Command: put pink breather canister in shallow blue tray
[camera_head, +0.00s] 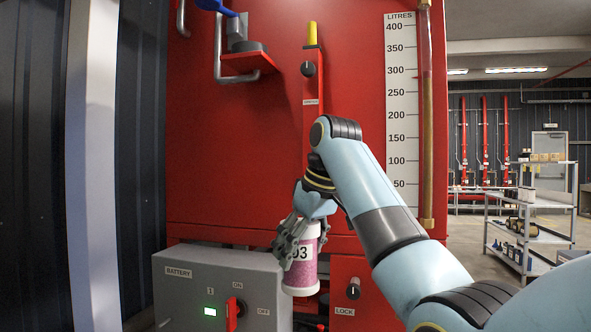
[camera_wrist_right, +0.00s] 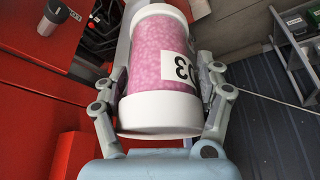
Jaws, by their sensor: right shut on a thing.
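The pink breather canister (camera_head: 303,262) has white end caps and a white label with black digits. My right gripper (camera_head: 300,240) is shut on it and holds it upright in front of the red cabinet, beside the grey battery box. The canister also fills the middle of the right wrist view (camera_wrist_right: 161,70), with a finger of the right gripper (camera_wrist_right: 163,92) on each side of it. I cannot make out the shallow blue tray in either view. My left gripper is not in view.
The grey battery box (camera_head: 222,285) with a red switch stands close on the left. A red panel with a lock knob (camera_head: 352,290) is just right of the canister. A grey shelf trolley (camera_head: 530,225) with several items stands at the far right, with open floor near it.

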